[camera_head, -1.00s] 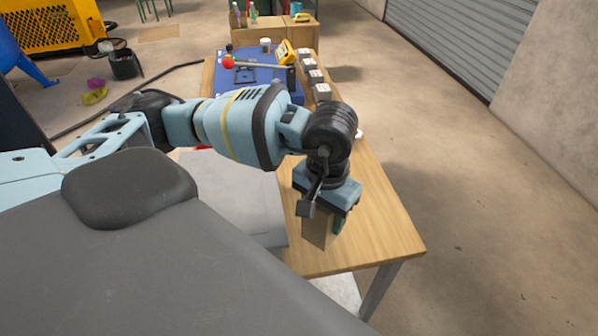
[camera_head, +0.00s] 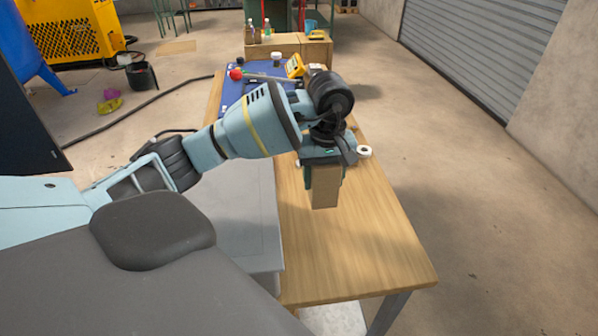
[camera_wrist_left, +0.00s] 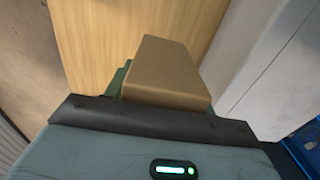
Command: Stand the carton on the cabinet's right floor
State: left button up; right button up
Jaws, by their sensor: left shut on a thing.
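The brown carton (camera_head: 326,192) is in my left gripper (camera_head: 321,170) and hangs below it, over the wooden table. The carton looks clear of the tabletop, but the gap is hard to judge. A light wooden box-like unit (camera_head: 288,48) with bottles stands beyond the table's far end; I cannot tell whether it is the cabinet. My right gripper is not in view.
The wooden table (camera_head: 365,245) is bare at its near end. A white roll (camera_head: 364,152) lies by its right edge. A blue panel (camera_head: 233,90), a red knob (camera_head: 236,74) and a yellow device (camera_head: 294,66) are at the far end. A grey surface (camera_head: 245,220) adjoins the left side.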

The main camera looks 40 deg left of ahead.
pick_arm(q)
jog(key=shift+f, duration=4.95)
jog(key=shift+f, duration=0.1)
jog(key=shift+f, duration=0.1)
jog(key=o, duration=1.1)
jog(key=shift+c, duration=0.2)
jog(key=shift+o, duration=0.3)
notch_tip(320, 180, up, 12)
jog(key=shift+r, duration=0.2)
